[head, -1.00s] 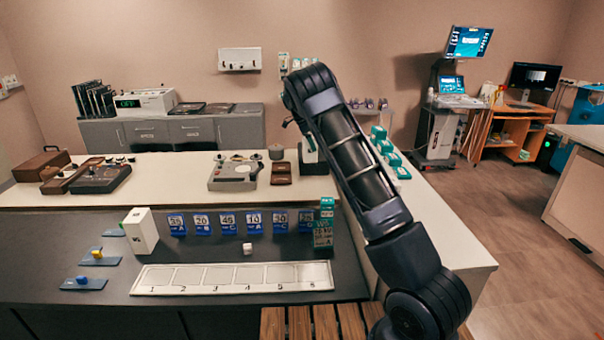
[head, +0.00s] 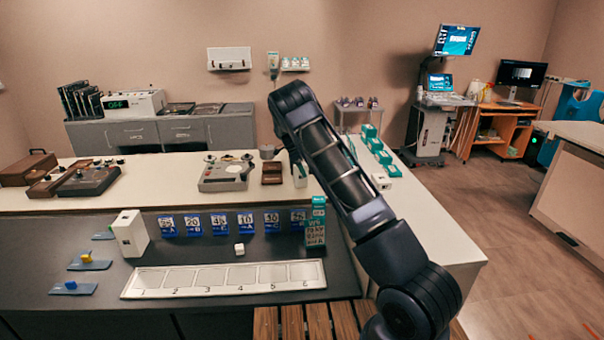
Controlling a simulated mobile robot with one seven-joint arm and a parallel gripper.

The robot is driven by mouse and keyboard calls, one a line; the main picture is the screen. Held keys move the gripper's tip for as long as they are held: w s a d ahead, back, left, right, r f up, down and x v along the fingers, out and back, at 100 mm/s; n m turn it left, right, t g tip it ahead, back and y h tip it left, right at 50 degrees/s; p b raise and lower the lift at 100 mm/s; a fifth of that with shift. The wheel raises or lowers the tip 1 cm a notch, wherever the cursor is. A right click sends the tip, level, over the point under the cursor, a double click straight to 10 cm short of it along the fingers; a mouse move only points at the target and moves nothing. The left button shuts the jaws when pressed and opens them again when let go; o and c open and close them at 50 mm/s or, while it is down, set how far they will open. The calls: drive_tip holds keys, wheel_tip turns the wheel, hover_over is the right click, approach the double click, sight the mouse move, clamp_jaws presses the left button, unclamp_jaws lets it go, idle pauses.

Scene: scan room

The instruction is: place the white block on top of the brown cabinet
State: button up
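A small white block (head: 239,249) lies on the dark lower worktop, just behind the numbered white strip (head: 225,279). A taller white box (head: 130,233) stands to its left. A low brown wooden unit with slats (head: 292,322) shows at the bottom edge. An orange-brown wooden desk (head: 497,135) stands far back right; I cannot tell which of these is the brown cabinet. My arm rises from the bottom right and bends over the pale counter. Its far end is hidden behind its own links, so my fingers and anything in them do not show.
Blue number cards (head: 219,224) and a green-and-white box (head: 315,225) stand behind the block. A grey device (head: 226,174) and a brown tray (head: 272,173) sit on the pale counter (head: 150,190). Green-topped boxes (head: 378,150) line its right side. Floor is open on the right.

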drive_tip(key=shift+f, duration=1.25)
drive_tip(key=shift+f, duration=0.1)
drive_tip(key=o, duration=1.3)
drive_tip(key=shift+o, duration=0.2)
